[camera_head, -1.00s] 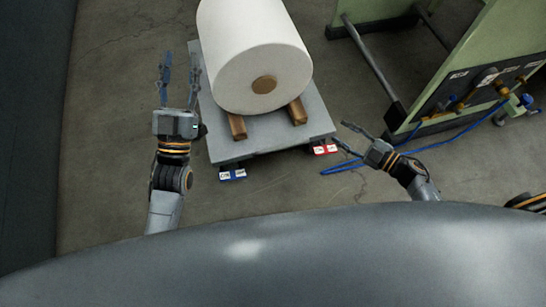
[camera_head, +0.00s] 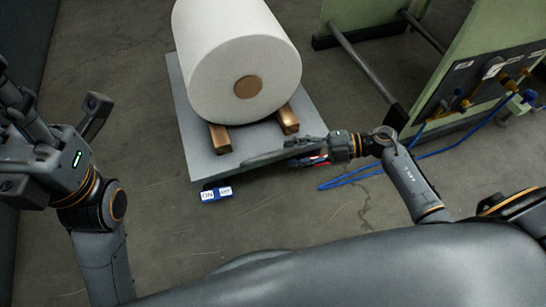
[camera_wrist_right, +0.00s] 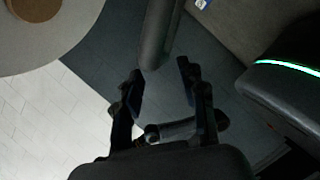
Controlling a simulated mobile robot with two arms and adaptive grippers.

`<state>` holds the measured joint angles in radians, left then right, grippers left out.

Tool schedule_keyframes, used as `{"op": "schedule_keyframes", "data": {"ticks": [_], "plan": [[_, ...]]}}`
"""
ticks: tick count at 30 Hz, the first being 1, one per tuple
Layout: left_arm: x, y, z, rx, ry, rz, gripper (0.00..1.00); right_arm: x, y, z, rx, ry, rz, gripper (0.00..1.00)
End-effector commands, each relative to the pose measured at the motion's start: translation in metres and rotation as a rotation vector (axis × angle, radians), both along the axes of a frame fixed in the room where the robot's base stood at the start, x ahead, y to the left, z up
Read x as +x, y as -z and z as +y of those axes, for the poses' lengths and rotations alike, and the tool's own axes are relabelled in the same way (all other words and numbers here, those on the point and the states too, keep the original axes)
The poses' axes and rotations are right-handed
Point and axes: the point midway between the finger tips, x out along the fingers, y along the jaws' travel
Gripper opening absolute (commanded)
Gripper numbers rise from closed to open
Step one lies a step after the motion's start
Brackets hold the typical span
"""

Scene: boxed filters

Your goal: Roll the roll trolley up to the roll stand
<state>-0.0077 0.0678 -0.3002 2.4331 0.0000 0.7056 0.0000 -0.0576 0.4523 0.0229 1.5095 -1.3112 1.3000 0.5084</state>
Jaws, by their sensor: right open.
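The roll trolley is a low grey platform (camera_head: 190,125) in the head view. A large white roll (camera_head: 235,50) with a brown core lies on it between two wooden chocks. The green roll stand (camera_head: 455,70) is to its right, with floor between them. My right gripper (camera_head: 300,149) is open at the trolley's near right corner and partly covers it; contact is unclear. In the right wrist view its fingers (camera_wrist_right: 163,90) are apart, with a dark bar beyond them and the roll (camera_wrist_right: 40,30) at top left. My left gripper (camera_head: 50,95) is open at the left edge, away from the trolley.
A blue labelled pedal (camera_head: 216,194) shows at the trolley's near edge. A red one (camera_head: 312,160) is mostly behind my right gripper. A blue hose (camera_head: 350,181) lies on the floor towards the stand. A dark wall (camera_head: 25,40) is at left.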

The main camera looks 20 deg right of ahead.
Motion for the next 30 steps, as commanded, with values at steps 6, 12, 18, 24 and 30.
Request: {"op": "schedule_keyframes", "data": {"ticks": [6, 12, 18, 24, 30], "plan": [[-0.003, -0.004, -0.001, 0.003, -0.003, -0.047, 0.4, 0.012, 0.011, 0.039, 0.003, 0.0, -0.002, 0.41], [-0.005, -0.009, -0.002, 0.005, -0.004, -0.067, 0.4, 0.017, 0.014, 0.055, 0.001, 0.001, 0.0, 0.41], [-0.005, -0.011, -0.002, 0.006, -0.004, -0.069, 0.4, 0.018, 0.013, 0.058, 0.001, 0.001, 0.001, 0.41], [-0.005, -0.011, -0.002, 0.005, -0.004, -0.068, 0.4, 0.018, 0.013, 0.058, 0.001, 0.001, 0.001, 0.27], [-0.005, -0.011, -0.002, 0.005, -0.004, -0.069, 0.4, 0.018, 0.013, 0.057, 0.001, 0.001, 0.001, 0.0]]}}
